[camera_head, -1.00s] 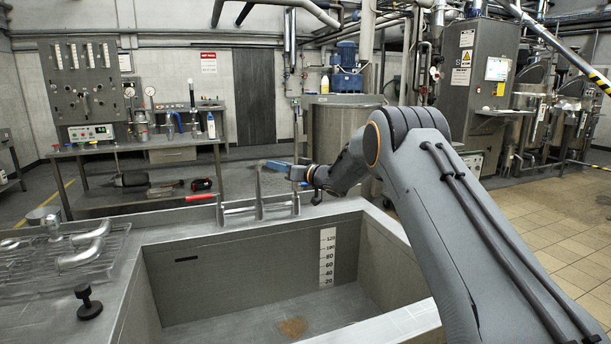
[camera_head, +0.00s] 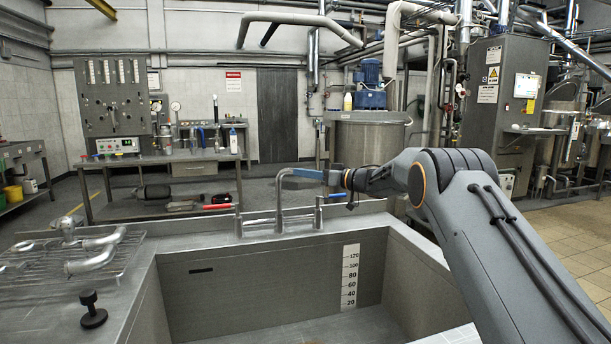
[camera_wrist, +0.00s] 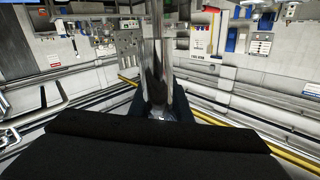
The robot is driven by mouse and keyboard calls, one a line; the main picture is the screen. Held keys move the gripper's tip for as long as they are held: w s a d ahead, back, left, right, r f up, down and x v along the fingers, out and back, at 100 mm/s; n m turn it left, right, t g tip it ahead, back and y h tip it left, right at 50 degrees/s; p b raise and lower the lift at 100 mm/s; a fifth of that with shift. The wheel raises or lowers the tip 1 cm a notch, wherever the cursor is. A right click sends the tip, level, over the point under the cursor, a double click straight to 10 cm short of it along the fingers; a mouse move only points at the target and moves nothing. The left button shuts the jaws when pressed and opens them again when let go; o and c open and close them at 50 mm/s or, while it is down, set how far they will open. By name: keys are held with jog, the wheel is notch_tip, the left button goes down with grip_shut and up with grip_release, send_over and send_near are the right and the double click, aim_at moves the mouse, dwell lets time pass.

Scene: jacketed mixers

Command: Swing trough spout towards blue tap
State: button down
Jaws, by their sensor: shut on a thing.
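The trough spout (camera_head: 279,207) is a chrome pipe rising from the back rim of the steel trough (camera_head: 270,284), between two tap posts. The left post (camera_head: 238,222) has a red lever (camera_head: 216,206). The blue tap (camera_head: 318,214) is the right post, with a small blue lever (camera_head: 336,196). My gripper (camera_head: 287,176) is shut on the upper part of the spout, reaching in from the right. In the wrist view the chrome spout pipe (camera_wrist: 158,45) runs between the dark fingers of my gripper (camera_wrist: 158,106). The spout's outlet is hard to make out behind my gripper.
A wire rack (camera_head: 45,268) with bent pipes and a black knob (camera_head: 92,310) are on the drainer at left. A bench (camera_head: 160,160) with instruments stands behind the trough. A round steel vessel (camera_head: 368,138) stands behind my arm. Open tiled floor lies at right.

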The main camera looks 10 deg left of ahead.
jog(key=shift+r, duration=0.1)
jog(key=c, duration=1.6)
grip_release()
jog(key=shift+c, duration=0.2)
jog(key=shift+b+v, duration=0.55)
jog(key=shift+v, duration=3.3)
